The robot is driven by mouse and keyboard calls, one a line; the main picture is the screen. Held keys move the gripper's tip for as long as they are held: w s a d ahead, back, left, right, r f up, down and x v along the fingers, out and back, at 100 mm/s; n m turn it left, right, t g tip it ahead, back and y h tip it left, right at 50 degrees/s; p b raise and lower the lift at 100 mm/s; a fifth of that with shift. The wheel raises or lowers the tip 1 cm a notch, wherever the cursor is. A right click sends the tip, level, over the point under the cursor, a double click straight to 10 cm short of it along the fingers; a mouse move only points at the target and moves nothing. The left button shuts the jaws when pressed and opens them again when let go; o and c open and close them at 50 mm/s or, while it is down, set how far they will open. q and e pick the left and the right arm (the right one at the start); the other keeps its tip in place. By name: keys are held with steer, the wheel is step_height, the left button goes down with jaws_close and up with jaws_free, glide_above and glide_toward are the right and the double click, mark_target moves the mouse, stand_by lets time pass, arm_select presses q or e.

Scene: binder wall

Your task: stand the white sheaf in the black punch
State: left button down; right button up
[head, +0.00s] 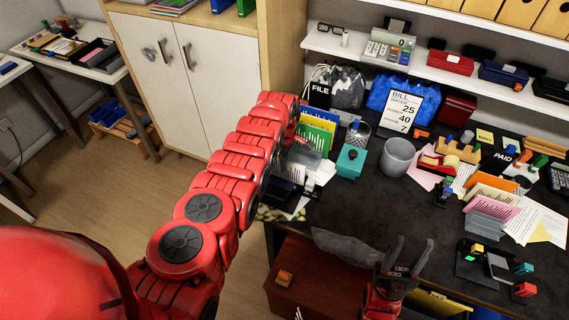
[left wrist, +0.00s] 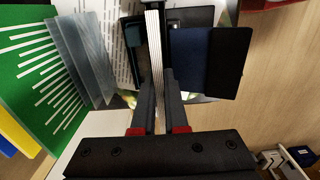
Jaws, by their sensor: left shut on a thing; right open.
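The white sheaf (left wrist: 154,50) is seen edge-on in the left wrist view, as a thin pale strip. My left gripper (left wrist: 158,90) is shut on it, with one dark finger on each side. What looks like the black punch (left wrist: 190,18) lies below and beyond the sheaf. I cannot tell whether the sheaf touches it. In the head view the dark punch (head: 290,174) shows partly at the desk's left edge, beside my red left arm. My right gripper (head: 408,258) is open and empty at the desk's front edge.
Clear upright plates (left wrist: 88,60) and a green folder (left wrist: 40,85) stand left of the sheaf. A teal box (head: 350,161) and a grey cup (head: 397,157) stand on the desk. The dark desk top (head: 350,210) is bare in front of them.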

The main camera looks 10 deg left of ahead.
arm_select(q)
steer(key=shift+f+b, duration=0.8)
steer(key=shift+b, duration=0.05)
steer(key=shift+f+b, duration=0.4)
steer(key=shift+f, duration=0.05)
steer(key=c, duration=0.9)
jaws_free()
steer(key=shift+o, duration=0.2)
steer(key=shift+r, duration=0.15)
